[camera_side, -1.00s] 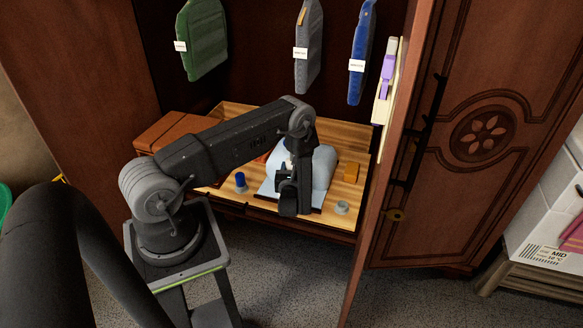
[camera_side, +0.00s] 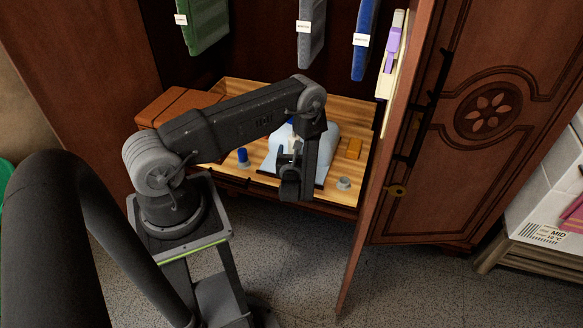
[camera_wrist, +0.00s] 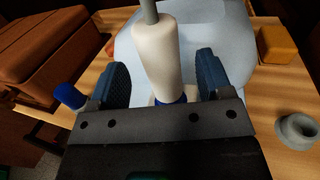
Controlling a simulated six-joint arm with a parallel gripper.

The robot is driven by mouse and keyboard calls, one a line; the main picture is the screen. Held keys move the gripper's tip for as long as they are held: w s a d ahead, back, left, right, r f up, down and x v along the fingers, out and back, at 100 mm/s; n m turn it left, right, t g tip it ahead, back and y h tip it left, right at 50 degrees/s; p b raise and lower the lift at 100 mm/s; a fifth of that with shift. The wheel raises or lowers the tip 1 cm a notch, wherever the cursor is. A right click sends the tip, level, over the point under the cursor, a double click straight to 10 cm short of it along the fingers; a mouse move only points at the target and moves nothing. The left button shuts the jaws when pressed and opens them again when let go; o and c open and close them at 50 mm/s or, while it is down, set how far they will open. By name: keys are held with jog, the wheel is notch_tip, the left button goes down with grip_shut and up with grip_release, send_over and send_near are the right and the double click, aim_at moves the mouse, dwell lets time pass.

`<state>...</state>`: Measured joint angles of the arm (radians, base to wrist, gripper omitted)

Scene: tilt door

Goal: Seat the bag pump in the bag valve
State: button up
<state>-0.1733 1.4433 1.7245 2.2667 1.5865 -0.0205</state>
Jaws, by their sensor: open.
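The bag pump (camera_wrist: 157,55) is a cream cylinder with a grey rod at its top and a blue band at its lower end. It stands over the pale blue-white bag (camera_wrist: 228,45), which lies on the wooden shelf. My gripper (camera_wrist: 163,78) is open, with one dark blue finger pad on each side of the pump and visible gaps. In the side view my gripper (camera_side: 290,163) hangs over the front of the bag (camera_side: 328,150). A pale rim shows beside the blue band, but my gripper hides the pump's foot. I cannot tell whether it sits in the valve.
A blue cap-like piece (camera_wrist: 70,96) stands left and a grey ring-shaped piece (camera_wrist: 297,131) right. An orange block (camera_wrist: 277,44) lies at the back right. A brown case (camera_side: 178,106) is at left. Garments hang above, and an open door (camera_side: 440,130) bounds the right.

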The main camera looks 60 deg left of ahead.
jog(key=v, duration=1)
jog(key=shift+d, duration=0.1)
jog(key=s+d+r+n+g+h, duration=0.1)
jog(key=s+r+n+g, duration=0.1)
jog(key=r+n+g, duration=0.65)
jog(key=s+d+r+n+g, duration=0.1)
jog(key=s+r+n+g, duration=0.3)
jog(key=r, duration=0.7)
jog(key=s+d+r+n+t+h, duration=0.3)
jog(key=d+r+n+t+h, duration=0.1)
jog(key=d+r+h, duration=0.3)
jog(key=s+d+r+n+t+h, duration=0.3)
jog(key=d+r+n+t+h, duration=0.2)
jog(key=d+r, duration=0.5)
jog(key=r+n+h, duration=0.1)
jog(key=n+h, duration=0.1)
jog(key=shift+s+r+h, duration=0.25)
jog(key=shift+h, duration=0.05)
